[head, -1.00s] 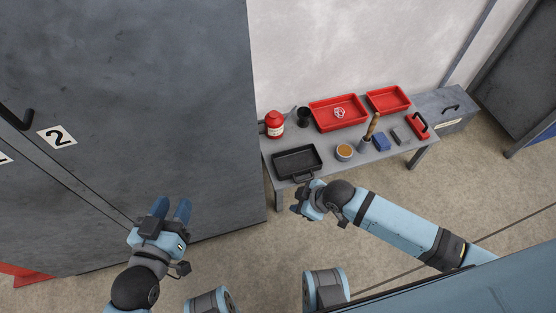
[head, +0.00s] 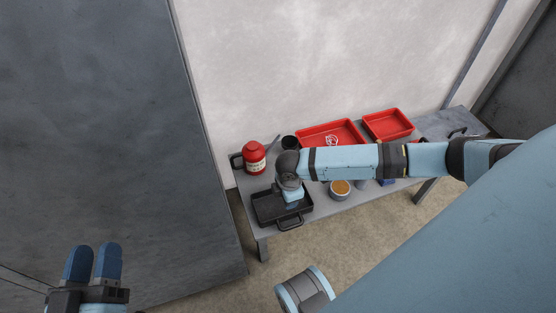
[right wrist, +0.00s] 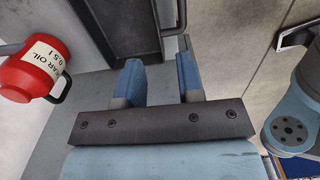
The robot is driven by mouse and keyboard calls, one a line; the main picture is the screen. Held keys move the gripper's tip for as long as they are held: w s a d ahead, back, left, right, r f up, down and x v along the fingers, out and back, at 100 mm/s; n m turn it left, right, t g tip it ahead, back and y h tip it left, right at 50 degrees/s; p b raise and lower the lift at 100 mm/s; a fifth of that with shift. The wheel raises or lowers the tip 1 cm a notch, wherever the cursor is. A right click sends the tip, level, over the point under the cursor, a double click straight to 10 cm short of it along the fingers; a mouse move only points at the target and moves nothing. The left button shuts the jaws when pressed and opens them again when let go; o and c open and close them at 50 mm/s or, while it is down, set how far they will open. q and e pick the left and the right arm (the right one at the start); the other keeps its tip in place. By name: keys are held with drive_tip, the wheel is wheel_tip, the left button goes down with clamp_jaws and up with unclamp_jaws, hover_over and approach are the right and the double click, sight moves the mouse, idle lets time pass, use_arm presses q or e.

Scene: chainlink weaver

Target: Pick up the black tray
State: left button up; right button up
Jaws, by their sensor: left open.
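The black tray (head: 264,210) lies on the grey bench at its left end, with a handle at its front side. My right arm reaches over the bench, and its gripper (head: 293,196) is at the tray, its fingers mostly hidden in the head view. In the right wrist view, the right gripper (right wrist: 159,72) has its two blue fingers apart. The tray (right wrist: 125,22) is beyond them with its handle near the right finger. I cannot tell whether they touch. My left gripper (head: 93,262) is open and empty at the lower left, away from the bench.
A red oil jug (head: 254,158) stands behind the tray and shows in the right wrist view (right wrist: 30,75). A black cup (head: 290,142), two red trays (head: 342,127) (head: 388,124) and a bowl (head: 340,189) share the bench. A grey cabinet wall (head: 100,130) stands left.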

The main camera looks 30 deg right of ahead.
drive_tip(key=b, duration=0.3)
hover_over(288, 215)
wheel_tip(288, 215, down, 7)
drive_tip(key=shift+s+a+f+b, duration=0.1)
drive_tip(key=shift+f+b, duration=0.15)
drive_tip(key=shift+f, duration=0.25)
drive_tip(key=shift+s+a+f+b, duration=0.1)
drive_tip(key=shift+f+b, duration=0.1)
drive_tip(key=shift+f, duration=0.25)
drive_tip(key=f+b, duration=0.1)
drive_tip(key=f, duration=0.1)
drive_tip(key=f+b, duration=0.1)
drive_tip(key=shift+w+d+f+b, duration=0.25)
drive_tip(key=shift+f+b, duration=0.1)
drive_tip(key=shift+f, duration=0.3)
use_arm(q)
wheel_tip(288, 215, down, 8)
drive_tip(key=w+m+g, duration=0.1)
drive_tip(key=g, duration=0.1)
drive_tip(key=shift+r+m+g, duration=0.15)
drive_tip(key=shift+m+g, duration=0.15)
drive_tip(key=shift+m, duration=0.1)
use_arm(e)
drive_tip(key=shift+r, duration=0.1)
clamp_jaws()
